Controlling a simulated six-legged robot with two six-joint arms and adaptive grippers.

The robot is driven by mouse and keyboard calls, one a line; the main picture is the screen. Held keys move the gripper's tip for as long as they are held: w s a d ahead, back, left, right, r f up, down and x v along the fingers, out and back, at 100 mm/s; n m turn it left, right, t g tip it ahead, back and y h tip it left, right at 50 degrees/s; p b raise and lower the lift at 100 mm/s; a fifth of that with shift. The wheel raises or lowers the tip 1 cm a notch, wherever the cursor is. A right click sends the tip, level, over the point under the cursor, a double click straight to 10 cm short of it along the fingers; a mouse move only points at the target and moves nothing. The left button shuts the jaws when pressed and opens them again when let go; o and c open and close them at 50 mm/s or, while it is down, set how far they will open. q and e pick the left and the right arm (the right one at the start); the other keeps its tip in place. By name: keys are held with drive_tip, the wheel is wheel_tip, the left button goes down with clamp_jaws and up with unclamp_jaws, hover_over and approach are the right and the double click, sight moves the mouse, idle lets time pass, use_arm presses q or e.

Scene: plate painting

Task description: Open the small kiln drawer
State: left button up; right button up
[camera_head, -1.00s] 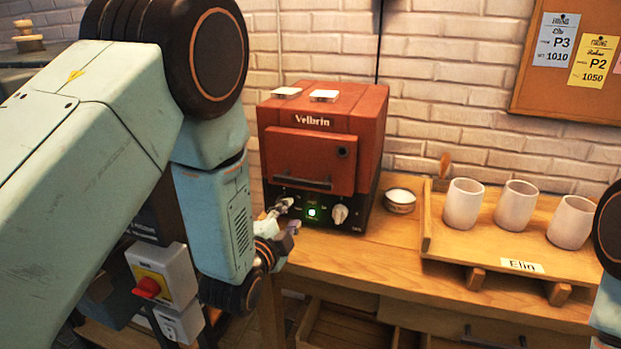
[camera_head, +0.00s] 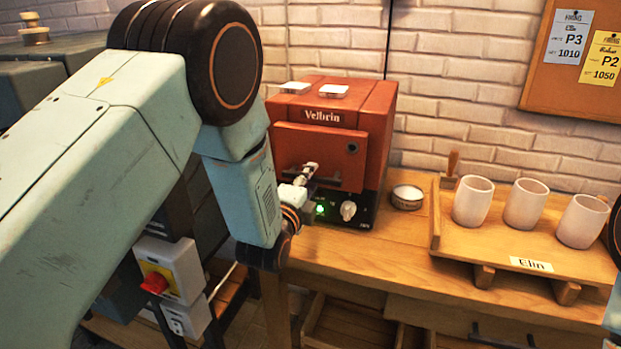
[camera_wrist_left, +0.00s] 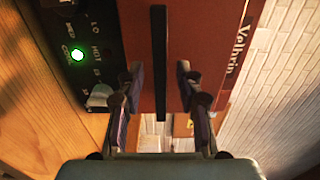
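The small red kiln (camera_head: 376,112), labelled Velbrin, stands on the wooden bench against the wall. Its drawer front (camera_head: 300,142) looks shut. The dark handle bar (camera_head: 328,181) runs across the lower drawer front, partly hidden by my left gripper (camera_head: 305,175). In the left wrist view the handle (camera_wrist_left: 160,50) shows as a dark upright bar between the two fingers of my left gripper (camera_wrist_left: 158,82). These fingers are open, one on each side, with gaps to the bar. My right gripper is out of view.
A control panel with a green light (camera_head: 320,210) and a white knob (camera_head: 348,211) lies below the drawer. A small round tin (camera_head: 407,199) sits right of the kiln. A wooden tray (camera_head: 450,240) with three cups (camera_head: 473,202) stands further right. Two white pieces (camera_head: 333,91) lie on the kiln.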

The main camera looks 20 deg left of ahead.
use_arm(q)
drive_tip(key=shift+w+d, duration=0.2)
drive_tip(key=shift+w, duration=0.45)
drive_tip(key=shift+a, duration=0.1)
drive_tip(key=shift+a, duration=0.1)
drive_tip(key=shift+c, duration=0.3)
drive_tip(key=c, duration=0.4)
clamp_jaws()
